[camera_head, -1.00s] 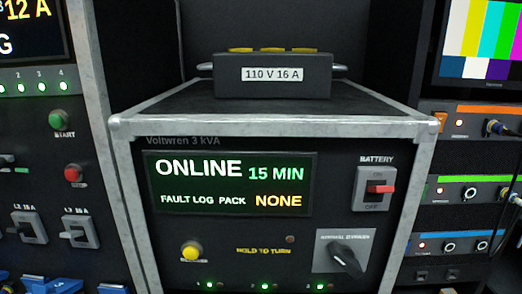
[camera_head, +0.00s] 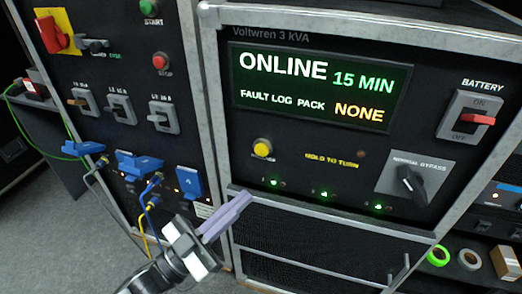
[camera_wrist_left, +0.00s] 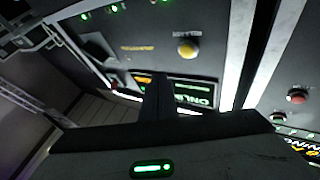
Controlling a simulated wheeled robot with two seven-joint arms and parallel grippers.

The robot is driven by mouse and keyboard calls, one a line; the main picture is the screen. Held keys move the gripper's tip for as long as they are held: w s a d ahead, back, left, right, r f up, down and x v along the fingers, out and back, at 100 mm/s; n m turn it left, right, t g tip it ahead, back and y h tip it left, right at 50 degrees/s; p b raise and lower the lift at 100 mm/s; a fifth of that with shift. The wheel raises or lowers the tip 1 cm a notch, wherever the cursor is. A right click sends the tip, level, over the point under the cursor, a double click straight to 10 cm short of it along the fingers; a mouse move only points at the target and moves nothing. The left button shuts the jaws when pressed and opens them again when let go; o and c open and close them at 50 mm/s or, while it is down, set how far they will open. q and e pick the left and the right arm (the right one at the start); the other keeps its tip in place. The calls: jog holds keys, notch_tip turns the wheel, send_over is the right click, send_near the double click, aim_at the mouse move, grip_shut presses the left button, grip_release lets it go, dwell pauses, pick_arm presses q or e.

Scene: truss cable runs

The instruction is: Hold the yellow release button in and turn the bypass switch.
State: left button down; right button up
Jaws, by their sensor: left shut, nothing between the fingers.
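The yellow release button (camera_head: 262,148) sits at the lower left of the black power unit's panel, below its lit display. It also shows in the left wrist view (camera_wrist_left: 188,48). The bypass switch (camera_head: 411,184) is a black rotary knob on a grey plate at the panel's lower right. Its pointer slants in the head view. My left gripper (camera_head: 238,205) is shut and empty, below and left of the yellow button and apart from it. In the left wrist view its dark fingers (camera_wrist_left: 158,98) point toward the panel. My right gripper is not in view.
A red battery switch (camera_head: 480,120) sits above the bypass. Left stands a breaker panel with grey switches (camera_head: 118,107), blue connectors (camera_head: 137,163) and hanging cables. A mesh grille (camera_head: 300,245) lies below the panel. Tape rolls (camera_head: 469,259) sit on a shelf at right.

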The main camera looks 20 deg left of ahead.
pick_arm(q)
jog(key=r+h, duration=0.1)
jog(key=r+m+h, duration=0.1)
jog(key=r, duration=0.1)
jog(key=shift+s+a+m, duration=0.1)
jog(key=shift+s+m, duration=0.2)
jog(key=shift+s, duration=0.05)
send_near(262, 150)
jog(key=shift+w+d+r, duration=0.4)
jog(key=shift+d+r, duration=0.15)
jog(key=shift+d, duration=0.15)
jog(key=shift+w+d+r, duration=0.4)
jog(key=shift+d+r, duration=0.15)
jog(key=shift+d, duration=0.15)
jog(key=shift+w+d+r, duration=0.4)
jog(key=shift+d+r, duration=0.15)
jog(key=shift+d, duration=0.1)
jog(key=shift+w, duration=0.15)
dwell(0.4)
jog(key=shift+w, duration=0.3)
jog(key=shift+w, duration=0.45)
dwell(0.6)
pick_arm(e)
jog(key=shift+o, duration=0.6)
